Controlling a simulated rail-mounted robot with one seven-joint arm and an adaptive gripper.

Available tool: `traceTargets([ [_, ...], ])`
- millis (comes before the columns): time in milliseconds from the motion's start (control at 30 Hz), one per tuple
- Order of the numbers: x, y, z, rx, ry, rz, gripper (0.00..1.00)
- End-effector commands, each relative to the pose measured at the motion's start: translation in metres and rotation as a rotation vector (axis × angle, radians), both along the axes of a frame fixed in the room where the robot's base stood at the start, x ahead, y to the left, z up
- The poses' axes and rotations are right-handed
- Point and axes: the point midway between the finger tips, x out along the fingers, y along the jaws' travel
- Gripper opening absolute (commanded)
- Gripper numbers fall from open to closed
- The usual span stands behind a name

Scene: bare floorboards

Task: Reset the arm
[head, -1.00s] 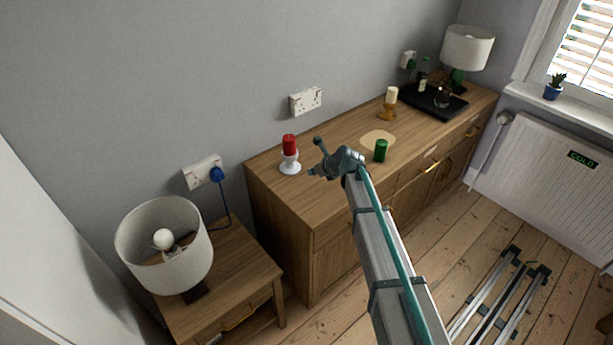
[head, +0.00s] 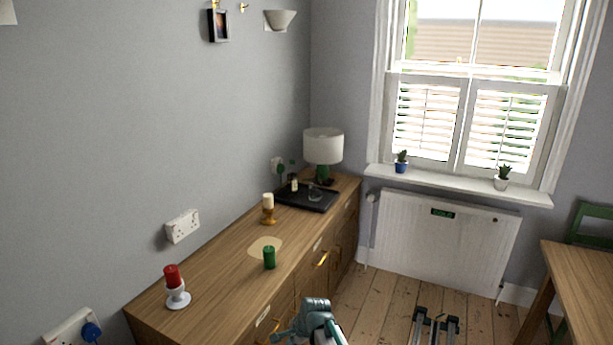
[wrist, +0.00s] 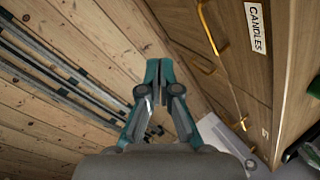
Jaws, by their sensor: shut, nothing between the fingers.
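My gripper (wrist: 158,68) shows in the wrist view with its two teal fingers together and nothing between them. It points over the floorboards (wrist: 75,45), beside the front of the wooden sideboard (wrist: 270,85). In the head view my arm's end is at the bottom edge, in front of the sideboard (head: 200,290) and apart from the objects on its top. The rest of my arm is cut off by the frame there.
On the sideboard stand a red candle (head: 172,277) on a white holder, a green candle (head: 269,257), a cream candle (head: 268,201), a black tray (head: 300,203) and a lamp (head: 323,146). A radiator (head: 440,240) and a table (head: 585,275) stand beyond.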

Motion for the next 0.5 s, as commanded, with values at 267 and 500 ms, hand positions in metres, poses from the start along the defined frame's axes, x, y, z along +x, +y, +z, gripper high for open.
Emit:
traceTargets([
  [267,-0.088,-0.127,-0.034,-0.271,-0.007,0.491,0.0],
  [500,-0.142,-0.186,-0.045,-0.376,0.03,0.8,0.0],
])
